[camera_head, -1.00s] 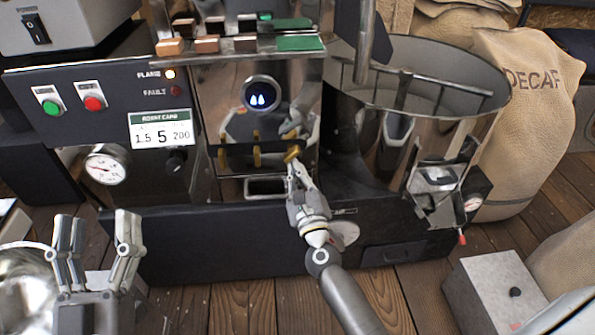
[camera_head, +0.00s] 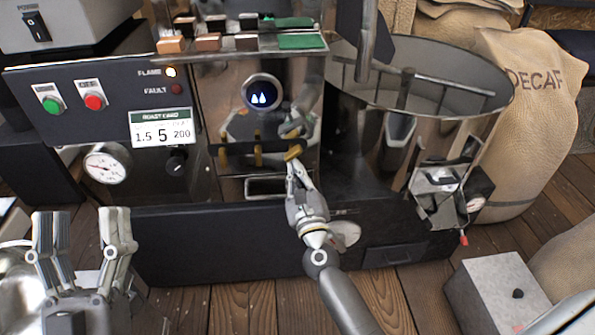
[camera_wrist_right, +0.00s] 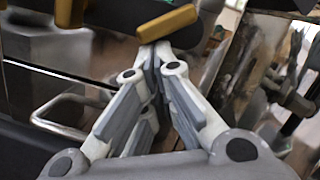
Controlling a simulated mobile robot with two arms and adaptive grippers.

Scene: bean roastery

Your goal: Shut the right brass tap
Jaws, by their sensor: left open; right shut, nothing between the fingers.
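The right brass tap (camera_head: 295,151) is on the roaster's shiny front, at the right end of a row of brass taps. Its handle lies slanted, nearer level than upright; it also shows in the right wrist view (camera_wrist_right: 167,23). My right gripper (camera_head: 292,167) is shut and empty. Its fingertips (camera_wrist_right: 154,48) are just below the tap handle, touching it or very close; I cannot tell which. My left gripper (camera_head: 82,225) is open and empty at the lower left, well away from the taps.
The middle tap (camera_head: 258,157) stands upright beside the right one, with another upright tap (camera_head: 222,157) further left. A metal handle bar (camera_head: 264,187) sits below them. The cooling drum (camera_head: 430,130) is to the right. A metal bowl (camera_head: 14,290) is near my left gripper.

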